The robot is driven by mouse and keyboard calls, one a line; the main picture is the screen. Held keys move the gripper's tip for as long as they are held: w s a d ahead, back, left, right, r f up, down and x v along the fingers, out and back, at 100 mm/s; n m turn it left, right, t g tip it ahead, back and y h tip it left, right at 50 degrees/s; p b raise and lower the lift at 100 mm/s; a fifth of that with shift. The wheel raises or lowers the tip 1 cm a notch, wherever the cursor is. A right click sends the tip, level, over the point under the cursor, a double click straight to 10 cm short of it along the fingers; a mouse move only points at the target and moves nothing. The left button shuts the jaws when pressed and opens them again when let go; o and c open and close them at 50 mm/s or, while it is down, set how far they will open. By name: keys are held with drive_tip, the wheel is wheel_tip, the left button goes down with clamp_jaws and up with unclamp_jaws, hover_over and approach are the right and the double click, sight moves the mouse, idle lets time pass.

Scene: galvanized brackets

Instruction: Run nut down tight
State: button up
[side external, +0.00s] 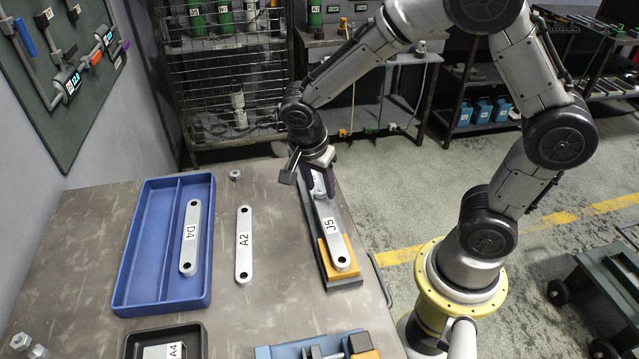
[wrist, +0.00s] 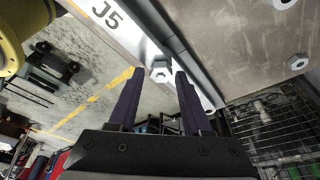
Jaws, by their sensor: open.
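The grey bracket marked J5 (side external: 331,236) lies on an orange block (side external: 324,256) over a dark base (side external: 343,283) at the table's right edge. It also shows in the wrist view (wrist: 128,32). A hex nut (wrist: 161,71) sits at the bracket's far end, seen between my fingertips in the wrist view. My gripper (side external: 323,186) is over that far end, pointing down, with its dark fingers apart. In the wrist view my gripper (wrist: 157,76) is open, one finger on each side of the nut. I cannot tell whether either finger touches it.
A loose nut (side external: 235,174) lies at the table's back. The bracket marked A2 (side external: 244,250) lies on bare table. The bracket D4 (side external: 190,240) lies in a blue tray (side external: 137,240). A black tray (side external: 132,345) and a blue-and-orange fixture (side external: 290,351) stand at the front.

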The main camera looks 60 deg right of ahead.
drive_tip(key=n+t, duration=0.1)
drive_tip(key=n, duration=0.6)
drive_tip(key=shift+t+y, duration=0.3)
drive_tip(key=shift+t, duration=0.1)
drive_tip(key=shift+n+t+y, duration=0.25)
drive_tip(key=shift+n+y, duration=0.1)
drive_tip(key=shift+n, duration=1.3)
drive_tip(key=shift+n+t+y, duration=0.25)
drive_tip(key=shift+n+y, duration=0.1)
drive_tip(key=shift+n, duration=1.3)
drive_tip(key=shift+n, duration=0.3)
clamp_jaws()
